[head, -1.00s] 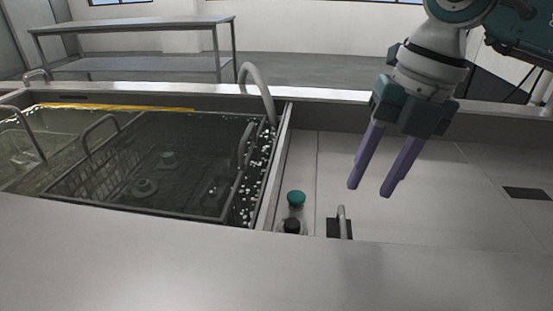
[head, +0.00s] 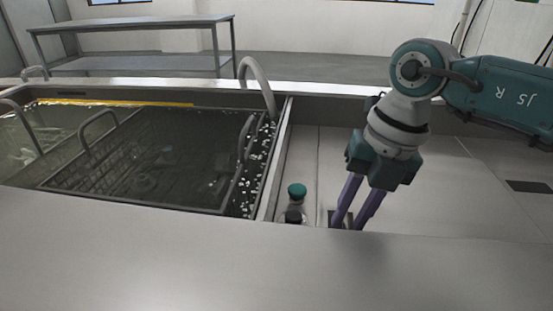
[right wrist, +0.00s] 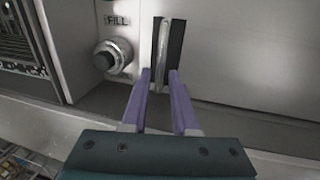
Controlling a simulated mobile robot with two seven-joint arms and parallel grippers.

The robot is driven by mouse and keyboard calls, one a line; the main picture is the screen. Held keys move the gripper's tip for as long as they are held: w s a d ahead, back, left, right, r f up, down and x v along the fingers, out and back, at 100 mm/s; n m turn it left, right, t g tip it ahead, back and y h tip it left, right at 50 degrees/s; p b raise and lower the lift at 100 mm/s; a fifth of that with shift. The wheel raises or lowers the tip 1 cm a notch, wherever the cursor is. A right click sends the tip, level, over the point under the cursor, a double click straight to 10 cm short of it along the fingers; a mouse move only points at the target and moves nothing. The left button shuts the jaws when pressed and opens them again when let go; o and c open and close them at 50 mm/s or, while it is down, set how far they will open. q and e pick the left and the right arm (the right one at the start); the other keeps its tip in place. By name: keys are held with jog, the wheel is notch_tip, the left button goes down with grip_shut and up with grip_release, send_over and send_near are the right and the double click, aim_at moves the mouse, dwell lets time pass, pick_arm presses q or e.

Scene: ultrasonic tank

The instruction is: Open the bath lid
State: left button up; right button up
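A flat steel panel (head: 450,195), which looks like the bath lid, lies to the right of the open water tank. A slim metal bar handle (right wrist: 163,48) stands over a dark recess in the right wrist view; in the head view my fingers mostly hide it. My right gripper (head: 346,226) points down at the handle, fingers apart. In the right wrist view its purple fingertips (right wrist: 159,72) are on either side of the handle's near end, with a gap visible. Whether they touch it I cannot tell. My left gripper is not in view.
The tank (head: 283,150) holds murky water and a wire basket (head: 110,205) at left. A green-capped knob (head: 297,190) and a black-topped one (head: 293,217) stand left of my fingers. A FILL knob (right wrist: 113,55) is close beside the handle. A steel front ledge (head: 250,270) runs across.

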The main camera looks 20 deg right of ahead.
grip_shut()
dwell(1.1)
